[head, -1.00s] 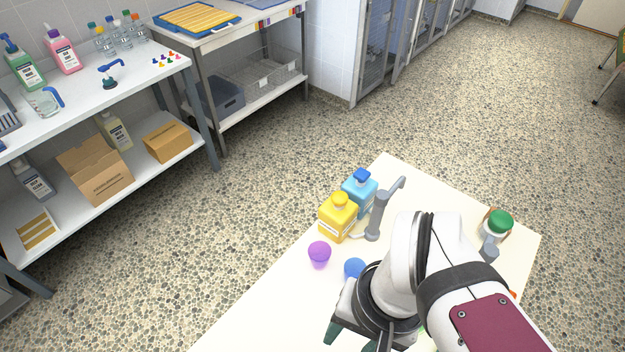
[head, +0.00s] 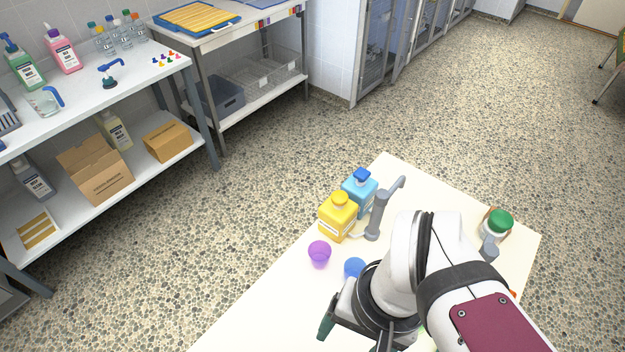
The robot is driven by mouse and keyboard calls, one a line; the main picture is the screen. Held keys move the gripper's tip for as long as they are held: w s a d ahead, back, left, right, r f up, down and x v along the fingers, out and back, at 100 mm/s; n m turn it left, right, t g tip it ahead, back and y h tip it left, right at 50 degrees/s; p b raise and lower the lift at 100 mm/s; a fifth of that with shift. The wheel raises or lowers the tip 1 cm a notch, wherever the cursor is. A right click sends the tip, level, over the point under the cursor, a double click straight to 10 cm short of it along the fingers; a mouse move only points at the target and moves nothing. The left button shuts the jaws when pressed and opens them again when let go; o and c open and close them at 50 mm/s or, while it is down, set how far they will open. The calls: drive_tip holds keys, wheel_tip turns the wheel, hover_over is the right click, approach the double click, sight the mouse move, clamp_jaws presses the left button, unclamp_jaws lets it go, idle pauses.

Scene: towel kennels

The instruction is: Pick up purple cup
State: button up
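The purple cup (head: 319,254) stands on the white table, in front of the yellow bottle and left of the blue cup (head: 354,268). My gripper (head: 352,343) is at the bottom of the head view, below and to the right of the purple cup in the picture and apart from it. Its dark green fingers are spread and I see nothing between them. The right finger is partly cut off by the frame edge.
A yellow bottle (head: 338,217), a blue bottle (head: 360,193) and a grey tap-like post (head: 378,215) stand behind the cups. A green-lidded jar (head: 498,225) stands at the right. The white table (head: 262,308) is clear left of my gripper.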

drive_tip(key=shift+o, duration=1.4)
